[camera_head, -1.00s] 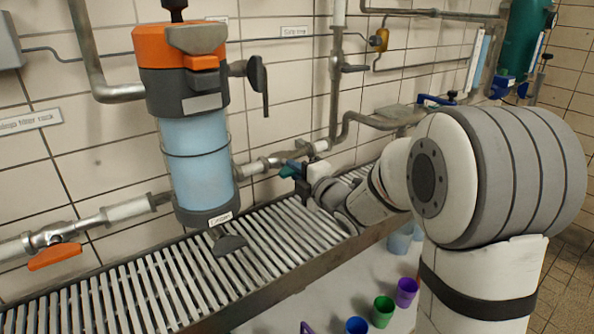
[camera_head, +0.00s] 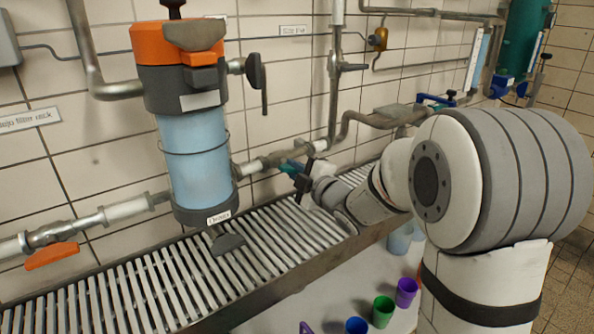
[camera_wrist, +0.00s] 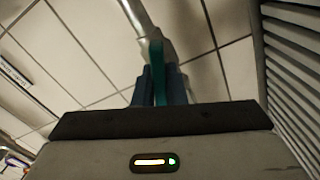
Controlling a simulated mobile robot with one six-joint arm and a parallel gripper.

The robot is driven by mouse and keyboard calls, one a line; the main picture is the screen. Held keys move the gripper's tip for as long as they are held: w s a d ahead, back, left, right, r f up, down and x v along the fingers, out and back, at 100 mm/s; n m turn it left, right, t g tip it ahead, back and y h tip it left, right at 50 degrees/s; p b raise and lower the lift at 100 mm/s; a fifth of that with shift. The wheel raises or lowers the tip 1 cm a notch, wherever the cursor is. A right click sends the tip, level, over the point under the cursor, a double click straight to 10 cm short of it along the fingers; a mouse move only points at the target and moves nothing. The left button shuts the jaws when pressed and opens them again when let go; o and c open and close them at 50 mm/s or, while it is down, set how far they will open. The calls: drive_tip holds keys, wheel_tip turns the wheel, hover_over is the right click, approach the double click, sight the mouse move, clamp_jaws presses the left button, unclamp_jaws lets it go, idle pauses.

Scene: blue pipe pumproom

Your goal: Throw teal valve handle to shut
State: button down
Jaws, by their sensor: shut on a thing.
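The teal valve handle (camera_head: 285,168) is on the grey pipe to the right of the clear blue filter housing, low on the tiled wall. My gripper (camera_head: 292,167) reaches it from the right and is shut on it. In the wrist view the teal handle (camera_wrist: 157,72) stands as a narrow strip between my two dark blue fingers (camera_wrist: 159,85). The grey pipe (camera_wrist: 148,22) lies beyond it. The fingers and the dark gripper body hide much of the handle and the valve body, so its exact angle is hard to tell.
The filter housing (camera_head: 194,150) with its orange top stands left of my gripper. A slatted metal rack (camera_head: 150,285) runs below the pipe. An orange handle (camera_head: 52,256) is at the far left. Several coloured cups, one green (camera_head: 383,311), stand below the rack.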

drive_tip(key=m, duration=0.3)
drive_tip(key=shift+a+r+m, duration=0.1)
drive_tip(key=shift+r+m, duration=0.05)
drive_tip(key=shift+m, duration=0.15)
drive_tip(key=m+p, duration=0.1)
drive_tip(key=m, duration=0.2)
drive_tip(key=shift+r+m, duration=0.1)
drive_tip(key=shift+m, duration=0.2)
drive_tip(key=m+p, duration=0.2)
drive_tip(key=m, duration=0.4)
drive_tip(key=shift+r+p, duration=0.1)
drive_tip(key=shift+p, duration=0.25)
drive_tip(key=shift+m, duration=0.4)
drive_tip(key=c, duration=1.8)
unclamp_jaws()
drive_tip(key=o, duration=0.3)
drive_tip(key=shift+f, duration=0.25)
drive_tip(key=v, duration=0.7)
drive_tip(key=shift+s+d+p, duration=0.25)
drive_tip(key=shift+s+p, duration=0.1)
drive_tip(key=shift+p, duration=0.05)
